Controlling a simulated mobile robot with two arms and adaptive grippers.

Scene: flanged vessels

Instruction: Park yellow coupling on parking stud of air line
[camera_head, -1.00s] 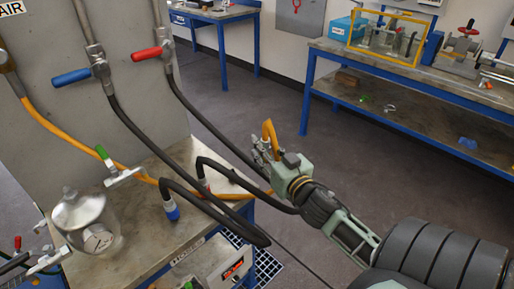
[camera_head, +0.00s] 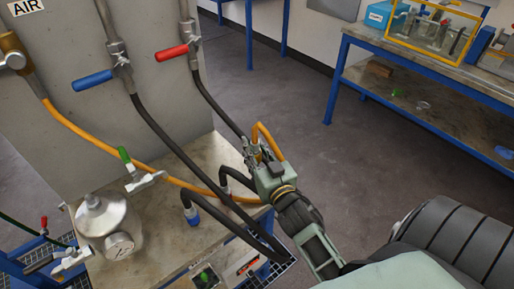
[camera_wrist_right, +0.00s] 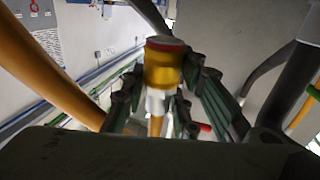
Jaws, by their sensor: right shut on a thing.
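The yellow coupling (camera_wrist_right: 163,68) is between the fingers of my right gripper in the right wrist view, its round end pointing away from the palm. My right gripper (camera_head: 252,150) is shut on it, in the air beyond the right side of the bench. The orange air hose (camera_head: 92,141) runs from a brass fitting (camera_head: 14,56) under the AIR sign (camera_head: 24,7) across the bench and loops up at my right gripper. I cannot make out the parking stud. The left gripper is not in view.
The bench (camera_head: 160,240) carries a metal vessel with a gauge (camera_head: 104,222). Black hoses hang from the blue-handled valve (camera_head: 97,79) and red-handled valve (camera_head: 178,52); a blue coupling (camera_head: 192,215) ends one. A blue-framed table (camera_head: 440,80) stands back right, with open floor between.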

